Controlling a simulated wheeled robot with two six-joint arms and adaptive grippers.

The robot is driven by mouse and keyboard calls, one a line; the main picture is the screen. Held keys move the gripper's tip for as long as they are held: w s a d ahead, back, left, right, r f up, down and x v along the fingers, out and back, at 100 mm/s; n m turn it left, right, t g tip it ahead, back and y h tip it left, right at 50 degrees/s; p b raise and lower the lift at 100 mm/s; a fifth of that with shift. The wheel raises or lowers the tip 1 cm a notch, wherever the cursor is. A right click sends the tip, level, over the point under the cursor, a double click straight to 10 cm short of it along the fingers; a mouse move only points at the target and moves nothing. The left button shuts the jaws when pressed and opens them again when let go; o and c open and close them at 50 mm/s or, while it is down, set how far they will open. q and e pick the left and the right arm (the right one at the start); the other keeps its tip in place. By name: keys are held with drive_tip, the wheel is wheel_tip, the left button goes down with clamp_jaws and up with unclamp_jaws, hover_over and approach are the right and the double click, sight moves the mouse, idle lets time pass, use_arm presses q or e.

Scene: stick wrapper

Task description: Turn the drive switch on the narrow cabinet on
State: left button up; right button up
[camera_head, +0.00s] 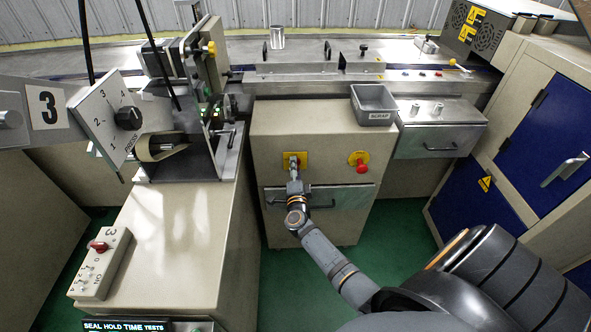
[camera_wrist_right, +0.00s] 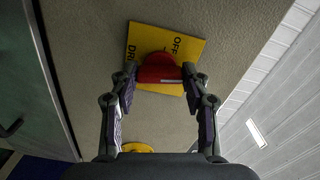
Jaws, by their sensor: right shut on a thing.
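The narrow cabinet (camera_head: 332,133) stands in the middle of the head view. Its drive switch (camera_wrist_right: 160,70) is a red knob on a yellow plate (camera_wrist_right: 188,48) marked OFF, with part of another word at the left. The plate sits tilted in the right wrist view; it also shows in the head view (camera_head: 303,158). My right gripper (camera_wrist_right: 160,80) has its two fingers on either side of the red knob and is shut on it. In the head view the right gripper (camera_head: 294,172) covers most of the plate and knob. My left gripper does not show.
A red stop button (camera_head: 361,167) on a yellow round base sits to the right on the cabinet face. A drawer (camera_head: 340,197) with a black handle is just below my gripper. A grey scrap bin (camera_head: 374,105) is on top. Blue-doored cabinet (camera_head: 545,145) stands right.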

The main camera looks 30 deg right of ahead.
drive_tip(key=shift+m, duration=1.2)
drive_tip(key=o, duration=1.2)
drive_tip(key=shift+c, duration=0.2)
drive_tip(key=shift+s, duration=0.1)
drive_tip(key=v, duration=1.2)
drive_tip(key=shift+d, duration=0.1)
